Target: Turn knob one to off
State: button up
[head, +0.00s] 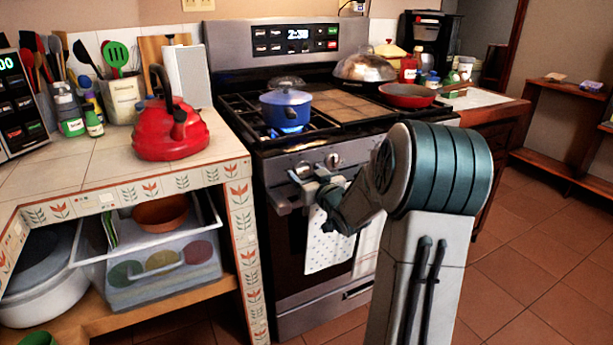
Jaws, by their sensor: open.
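The stove (290,238) has a row of round knobs on its front panel. One knob (332,160) shows clearly, and another knob (303,168) to its left is partly covered by my gripper (300,182). My gripper is open in front of the left part of the panel, close to that left knob. I cannot tell whether the fingers touch it. Any knobs farther right are hidden behind my arm.
A white patterned towel (328,243) hangs at the oven front, just below my gripper. A red kettle (171,133) stands on the tiled counter (60,172) to the left. A red pan (407,96) sits on the stove's right side. Open tiled floor (540,250) lies to the right.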

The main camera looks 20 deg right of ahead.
jog(key=c, duration=0.9)
jog(key=shift+c, duration=0.2)
jog(key=shift+m+p, duration=0.3)
jog(key=m+p, duration=0.2)
jog(key=m, duration=0.1)
jog(key=shift+a+r, duration=0.1)
jog(key=shift+r, duration=0.05)
jog(key=m+p, duration=0.4)
jog(key=m, duration=0.1)
jog(key=shift+r+m, duration=0.1)
jog(key=shift+m, duration=0.3)
jog(key=m+p, duration=0.3)
jog(key=m, duration=0.1)
jog(key=shift+m, duration=0.3)
jog(key=shift+m+p, duration=1.4)
jog(key=shift+m, duration=0.5)
jog(key=shift+a, duration=0.1)
